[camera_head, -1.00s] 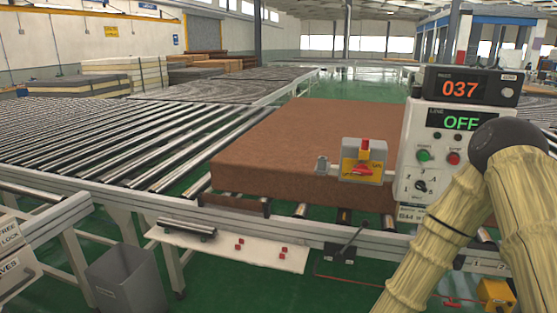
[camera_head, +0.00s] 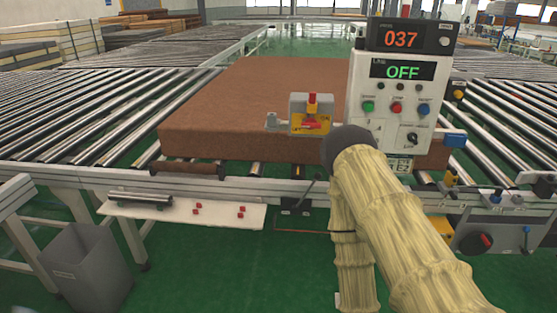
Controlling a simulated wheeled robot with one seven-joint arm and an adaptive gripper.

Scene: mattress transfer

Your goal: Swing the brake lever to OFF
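No lever has a brake label I can read. A thin black lever (camera_head: 304,191) stands tilted on the front rail of the conveyor, above a small dark plate. A second lever, with a blue grip (camera_head: 526,232), is on a grey control box at the lower right, beside a red-marked black knob (camera_head: 476,243). A yellow and grey box with a red handle (camera_head: 312,122) stands at the mattress's front edge. My arm, in pale ribbed covers, crosses the lower right with its dark joint in front of the panel's lower left. My gripper is not in view.
A brown mattress (camera_head: 240,98) lies on the rollers. A white control panel (camera_head: 358,95) shows 037 and OFF. A white shelf (camera_head: 235,214) with red pieces juts from the front rail. A grey bin (camera_head: 85,268) stands lower left. Green floor (camera_head: 215,275) is clear between bin and arm.

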